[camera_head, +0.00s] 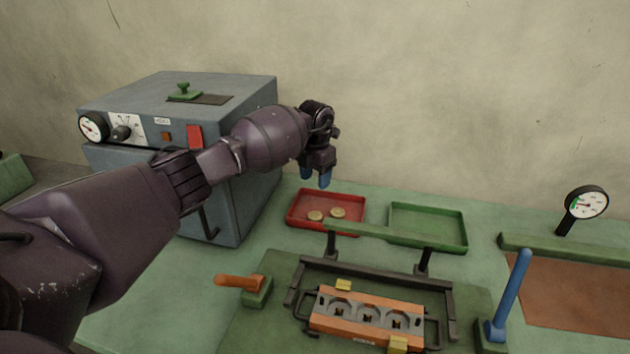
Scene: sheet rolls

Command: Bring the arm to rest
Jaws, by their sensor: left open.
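My left arm comes in from the left and reaches across the front of the grey machine. My left gripper (317,180) is open and points down, with blue fingertips, above the back left part of the red tray (355,224). Nothing shows between its fingers. Two small round tan pieces (315,215) (338,212) lie in the red tray, below the gripper and apart from it. My right gripper is not in view.
A grey machine (250,100) with dials stands behind my left arm. An empty green tray (430,226) is right of the red one. An orange fixture (365,332), an orange-handled lever (240,281), a blue lever (515,290) and a gauge (586,203) stand on the green bench.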

